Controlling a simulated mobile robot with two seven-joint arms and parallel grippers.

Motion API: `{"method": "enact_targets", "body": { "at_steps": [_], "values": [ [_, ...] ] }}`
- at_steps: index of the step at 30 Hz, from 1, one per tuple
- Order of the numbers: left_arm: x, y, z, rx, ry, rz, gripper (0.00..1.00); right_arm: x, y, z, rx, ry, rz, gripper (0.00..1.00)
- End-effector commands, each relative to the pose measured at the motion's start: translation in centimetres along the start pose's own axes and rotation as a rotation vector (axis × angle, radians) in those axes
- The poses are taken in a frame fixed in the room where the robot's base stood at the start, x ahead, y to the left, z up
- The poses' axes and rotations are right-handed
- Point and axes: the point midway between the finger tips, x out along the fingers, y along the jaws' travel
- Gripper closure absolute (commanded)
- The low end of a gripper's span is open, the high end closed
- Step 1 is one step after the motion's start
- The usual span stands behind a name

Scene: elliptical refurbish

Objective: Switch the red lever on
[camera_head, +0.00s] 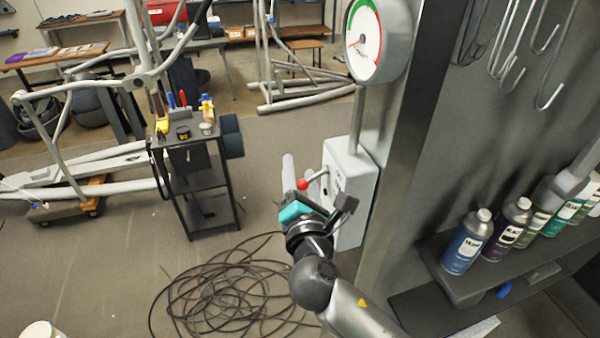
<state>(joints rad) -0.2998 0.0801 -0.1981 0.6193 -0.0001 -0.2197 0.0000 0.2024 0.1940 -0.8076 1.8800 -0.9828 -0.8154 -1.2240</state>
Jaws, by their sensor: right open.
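The red lever shows as a red ball knob (302,184) on a short grey arm that sticks out to the left from a pale grey switch box (352,182). The box is fixed to the side of a dark grey post. My right gripper (316,198) reaches up from the bottom, with a teal part near its wrist. It is open and empty, just below and around the front of the knob. I cannot tell whether it touches the knob. My left gripper is not in view.
A round gauge (379,38) sits above the box. Spray cans (467,242) stand on a shelf (450,283) at right, below hanging metal hooks (515,45). A black tool cart (212,178) stands at left. Coiled cable (232,290) lies on the floor.

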Motion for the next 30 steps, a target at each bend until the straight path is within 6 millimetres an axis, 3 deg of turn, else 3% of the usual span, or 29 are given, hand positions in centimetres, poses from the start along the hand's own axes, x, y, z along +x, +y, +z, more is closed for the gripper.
{"method": "enact_targets", "body": {
  "at_steps": [5, 20, 30],
  "values": [
    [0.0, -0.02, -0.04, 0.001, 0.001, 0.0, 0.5, 0.0, 0.01, 0.01, 0.0, 0.0, 0.0, 0.44],
    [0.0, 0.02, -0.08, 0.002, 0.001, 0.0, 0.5, -0.03, -0.01, 0.0, 0.0, 0.0, 0.0, 1.0],
    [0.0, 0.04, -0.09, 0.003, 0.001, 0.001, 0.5, -0.04, -0.01, -0.01, 0.001, 0.0, 0.0, 1.0]
  ]
}}
